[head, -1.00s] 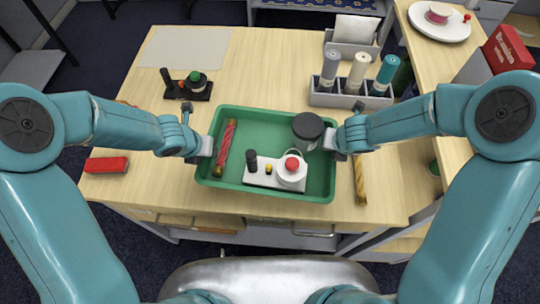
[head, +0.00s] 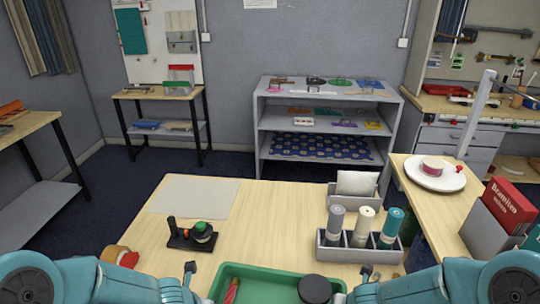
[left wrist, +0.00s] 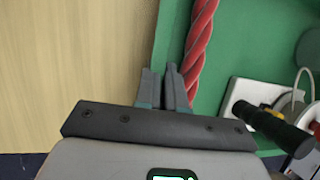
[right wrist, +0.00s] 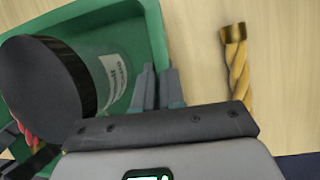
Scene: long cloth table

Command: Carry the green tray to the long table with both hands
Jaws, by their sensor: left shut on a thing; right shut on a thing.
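The green tray (head: 266,284) is at the bottom edge of the head view, its near part cut off. It holds a red twisted stick (left wrist: 201,40), a jar with a black lid (head: 314,288) and a white block with a black knob (left wrist: 272,128). My left gripper (left wrist: 164,78) is shut on the tray's left wall. My right gripper (right wrist: 158,80) is shut on the right wall, beside the jar. I cannot tell whether the tray is clear of the wooden worktop (head: 270,215). I cannot make out which table is the long table.
Behind the tray stand a black stand with a green knob (head: 202,232), a grey holder with several bottles (head: 350,252) and a pale mat (head: 195,195). A yellow twisted stick (right wrist: 236,65) lies right of the tray. A grey shelf (head: 325,155) stands beyond, with dark floor between.

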